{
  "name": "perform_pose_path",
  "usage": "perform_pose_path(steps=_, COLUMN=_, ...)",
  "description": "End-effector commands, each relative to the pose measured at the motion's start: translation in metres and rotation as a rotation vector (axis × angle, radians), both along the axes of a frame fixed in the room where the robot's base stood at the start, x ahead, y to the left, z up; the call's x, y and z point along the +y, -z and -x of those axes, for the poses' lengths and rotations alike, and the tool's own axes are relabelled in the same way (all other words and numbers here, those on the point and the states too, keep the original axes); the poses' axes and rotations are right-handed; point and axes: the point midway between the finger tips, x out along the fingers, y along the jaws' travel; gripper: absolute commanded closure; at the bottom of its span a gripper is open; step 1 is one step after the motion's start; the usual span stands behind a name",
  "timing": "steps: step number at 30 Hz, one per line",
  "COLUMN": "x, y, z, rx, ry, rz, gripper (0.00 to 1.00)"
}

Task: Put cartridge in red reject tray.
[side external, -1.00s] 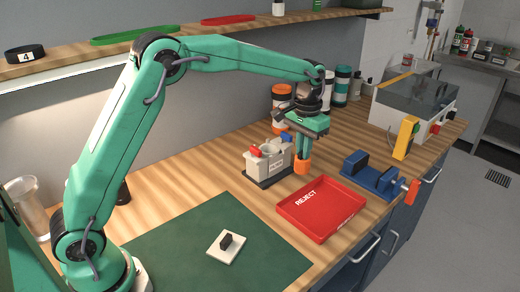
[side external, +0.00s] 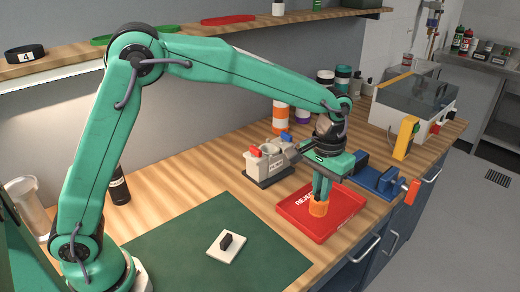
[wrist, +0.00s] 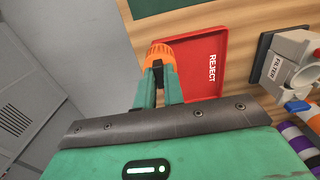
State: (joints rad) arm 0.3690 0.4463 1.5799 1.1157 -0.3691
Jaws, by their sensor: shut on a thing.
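The cartridge, an orange ribbed cylinder (side external: 318,208), is held between the fingertips of my gripper (side external: 320,196). My gripper is shut on it and points downward. In the wrist view the orange cartridge (wrist: 158,52) shows beyond the fingers, at the edge of the red tray (wrist: 208,82) marked REJECT. The gripper hides part of the tray's lettering. I cannot tell how high the cartridge is above the tray floor.
A grey filter holder (side external: 268,163) stands behind and left of the tray. A blue vise (side external: 381,181) stands to its right. A green mat (side external: 190,245) with a white block and a black piece lies at the front left.

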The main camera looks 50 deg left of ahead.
Motion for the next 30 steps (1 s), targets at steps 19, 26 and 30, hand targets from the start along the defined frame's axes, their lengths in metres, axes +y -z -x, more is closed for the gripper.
perform_pose_path(steps=19, x=0.072, y=0.057, z=-0.063, rx=0.001, ry=-0.003, rz=0.0, gripper=1.0)
perform_pose_path(steps=26, x=0.083, y=0.065, z=-0.072, rx=-0.001, ry=-0.001, rz=0.0, gripper=1.0)
perform_pose_path(steps=30, x=0.083, y=0.066, z=-0.072, rx=-0.001, ry=0.0, rz=0.0, gripper=1.0)
